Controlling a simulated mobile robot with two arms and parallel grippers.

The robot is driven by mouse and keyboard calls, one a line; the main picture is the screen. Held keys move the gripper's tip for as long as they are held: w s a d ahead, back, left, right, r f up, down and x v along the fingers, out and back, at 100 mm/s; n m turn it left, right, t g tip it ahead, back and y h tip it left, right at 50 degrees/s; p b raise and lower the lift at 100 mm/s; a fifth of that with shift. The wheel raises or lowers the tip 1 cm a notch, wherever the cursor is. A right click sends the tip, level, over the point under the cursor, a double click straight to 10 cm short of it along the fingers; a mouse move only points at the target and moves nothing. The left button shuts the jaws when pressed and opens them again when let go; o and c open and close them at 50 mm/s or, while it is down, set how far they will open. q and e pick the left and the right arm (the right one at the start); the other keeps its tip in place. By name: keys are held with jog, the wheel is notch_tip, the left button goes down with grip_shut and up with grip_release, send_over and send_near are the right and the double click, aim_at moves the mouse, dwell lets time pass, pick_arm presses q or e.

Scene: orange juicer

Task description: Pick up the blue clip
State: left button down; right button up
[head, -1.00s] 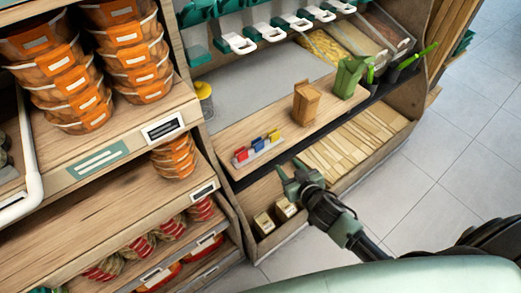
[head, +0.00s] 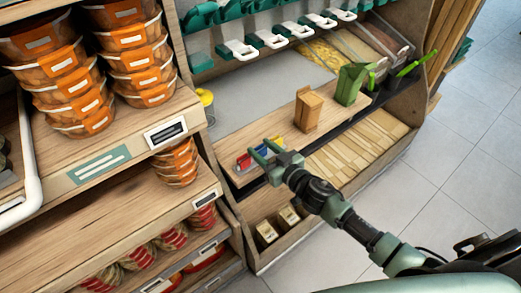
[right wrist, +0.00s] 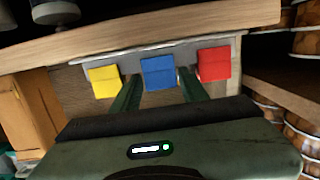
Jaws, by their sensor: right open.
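The blue clip (right wrist: 158,73) sits between a yellow clip (right wrist: 104,80) and a red clip (right wrist: 214,64) on a pale holder strip at the shelf edge. My right gripper (right wrist: 157,88) is open, with one finger on each side of the blue clip in the right wrist view. I cannot tell whether the fingers touch it. In the head view my right gripper (head: 264,153) is over the clips and hides part of them. The red clip (head: 243,160) shows just left of the fingers. My left gripper is not in view.
A brown carton (head: 307,109) and a green carton (head: 351,83) stand farther along the same shelf. Stacked orange-labelled tubs (head: 137,57) fill the wooden shelves on the left. Grey tiled floor (head: 455,150) is clear at the right.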

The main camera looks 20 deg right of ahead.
jog(key=x, duration=0.3)
jog(key=shift+w+a, duration=0.2)
jog(key=shift+w, duration=0.15)
jog(key=shift+r, duration=0.1)
grip_shut()
